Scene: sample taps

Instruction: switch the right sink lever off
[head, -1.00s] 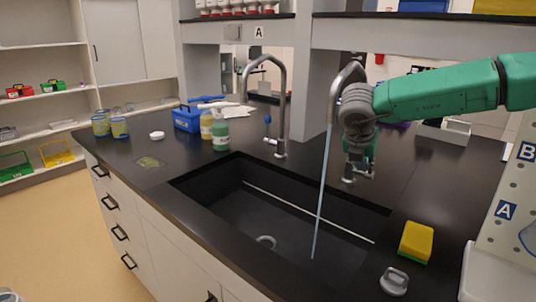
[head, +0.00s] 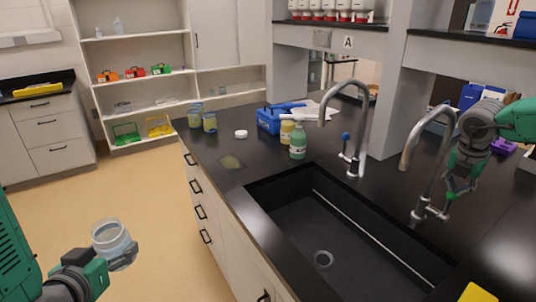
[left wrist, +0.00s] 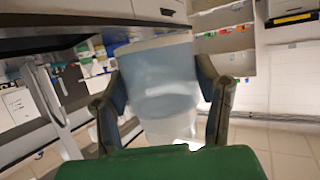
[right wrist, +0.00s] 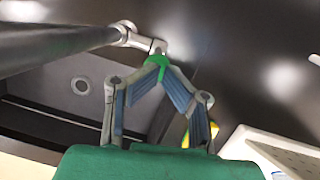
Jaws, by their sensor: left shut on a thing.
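The right sink tap (head: 425,135) is a grey gooseneck with no water stream visible under its spout. A green piece, which looks like its lever (right wrist: 158,64), is at my right fingertips, beside the tap's base fitting. My right gripper (head: 452,190) has its fingers drawn together there; in the right wrist view the tips (right wrist: 157,72) meet at the green piece, and I cannot tell whether they grip it. My left gripper (head: 112,262) is shut on a clear beaker (head: 112,240) of pale bluish liquid, also between the fingers in the left wrist view (left wrist: 165,80).
The left tap (head: 366,120) has a blue lever (head: 345,136). The black sink (head: 330,235) lies in front of both taps. Bottles (head: 298,142), a blue box (head: 268,120) and jars (head: 209,122) stand on the counter. A yellow sponge (head: 478,293) lies at the sink's right.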

